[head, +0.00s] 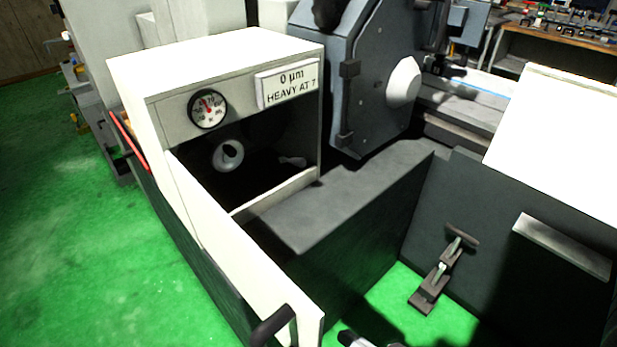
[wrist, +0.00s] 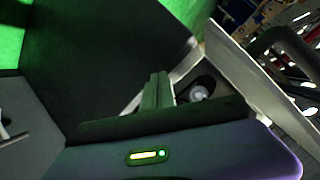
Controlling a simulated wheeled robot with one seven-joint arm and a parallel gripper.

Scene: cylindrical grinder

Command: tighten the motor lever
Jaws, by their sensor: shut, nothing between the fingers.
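The open white cabinet (head: 225,60) shows at left centre in the head view. In its dark compartment are a pale round part (head: 228,155) and a small pale piece (head: 293,161), low at the right. I cannot tell whether this small piece is the motor lever. In the wrist view a pale round part (wrist: 200,92) sits in a dark opening beyond my gripper. My gripper (wrist: 158,90) is shut and empty, apart from that part. Its fingers are not clearly visible in the head view; a dark and white piece is cut off at the bottom edge.
The cabinet's door (head: 235,255) stands open toward me with a black handle (head: 273,325). A dark grey ledge (head: 345,195) runs right of the compartment. Green floor is clear at left.

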